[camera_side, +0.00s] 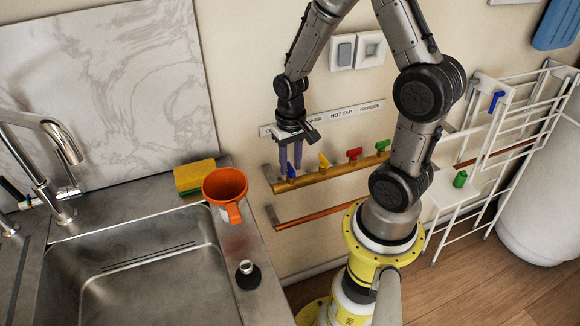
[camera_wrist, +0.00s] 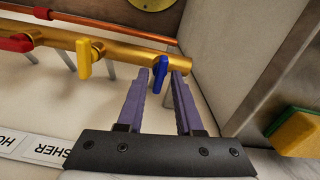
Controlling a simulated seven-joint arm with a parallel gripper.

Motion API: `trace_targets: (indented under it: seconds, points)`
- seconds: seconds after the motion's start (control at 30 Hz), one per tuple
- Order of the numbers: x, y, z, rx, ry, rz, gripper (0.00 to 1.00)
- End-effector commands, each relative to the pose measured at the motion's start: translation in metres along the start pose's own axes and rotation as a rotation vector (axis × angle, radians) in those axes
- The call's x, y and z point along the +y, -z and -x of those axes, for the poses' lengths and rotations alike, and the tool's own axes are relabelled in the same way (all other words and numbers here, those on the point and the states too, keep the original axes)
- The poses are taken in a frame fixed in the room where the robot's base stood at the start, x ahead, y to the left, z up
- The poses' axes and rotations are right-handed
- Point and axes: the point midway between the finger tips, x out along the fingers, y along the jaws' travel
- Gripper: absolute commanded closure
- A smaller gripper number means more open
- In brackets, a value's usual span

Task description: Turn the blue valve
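The blue valve (camera_side: 291,172) has a small lever handle at the left end of a brass pipe (camera_side: 335,172). In the wrist view the blue valve (camera_wrist: 160,74) shows between the tips of my two purple fingers. My gripper (camera_wrist: 159,82) is open, one finger on each side of the handle. I see gaps beside the handle and cannot tell whether either finger touches it. In the side view my gripper (camera_side: 290,158) points down at the pipe end, and the fingers partly cover the valve.
Yellow (camera_side: 324,161), red (camera_side: 354,153) and green (camera_side: 382,145) valves follow along the pipe. A copper pipe (camera_side: 320,216) runs below. The sink (camera_side: 150,265) stands left, with an orange funnel (camera_side: 225,187) and a sponge (camera_side: 194,176). Another blue handle (camera_side: 497,100) is on the white rack.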

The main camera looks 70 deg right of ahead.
Motion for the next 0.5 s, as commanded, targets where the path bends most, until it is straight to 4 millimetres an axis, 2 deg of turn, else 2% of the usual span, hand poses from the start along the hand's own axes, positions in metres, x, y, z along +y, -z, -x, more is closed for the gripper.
trace_targets:
  seconds: [0.17, 0.37, 0.5]
  points:
    - [0.0000, 0.0001, 0.0000, 0.000, 0.000, 0.000, 0.65]
    - [0.0000, 0.0001, 0.0002, 0.000, 0.000, 0.000, 1.00]
    - [0.0000, 0.0000, 0.0003, 0.000, 0.000, -0.005, 1.00]
